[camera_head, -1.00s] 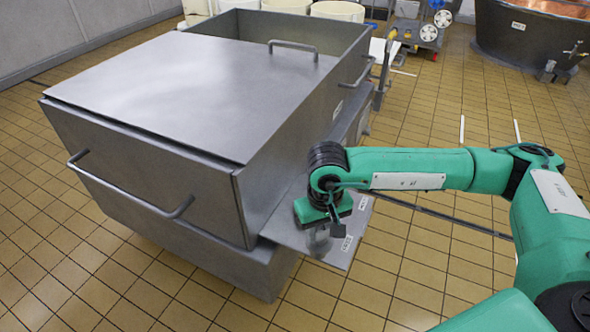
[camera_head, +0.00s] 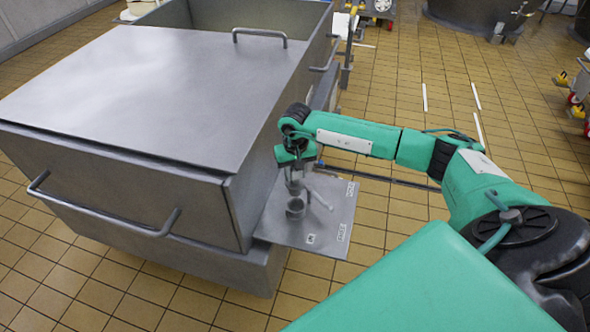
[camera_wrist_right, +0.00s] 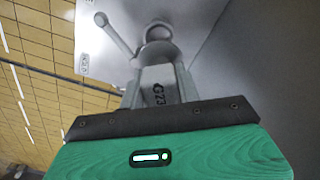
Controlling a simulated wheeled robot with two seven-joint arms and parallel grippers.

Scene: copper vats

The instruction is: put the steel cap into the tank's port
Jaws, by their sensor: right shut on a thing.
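The tank is the large grey metal vat (camera_head: 130,150) on the left of the head view. A small round steel cup (camera_head: 296,208), open at the top, stands on the flat plate at its right side. It looks like the port. My right gripper (camera_head: 295,182) points down just above this cup, shut on a grey steel piece, likely the cap. The fingers hide much of it, and I cannot tell whether it touches the cup. In the right wrist view, a piece marked G23 (camera_wrist_right: 160,85) sits at the fingers, with a rounded steel part (camera_wrist_right: 157,52) beyond. My left gripper is out of view.
A thin rod (camera_head: 319,195) slants beside the cup; it also shows in the wrist view (camera_wrist_right: 115,36). The plate (camera_head: 275,228) carries several white labels. The tank's side wall rises close to the gripper's left. Tiled floor (camera_head: 400,215) lies open to the right.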

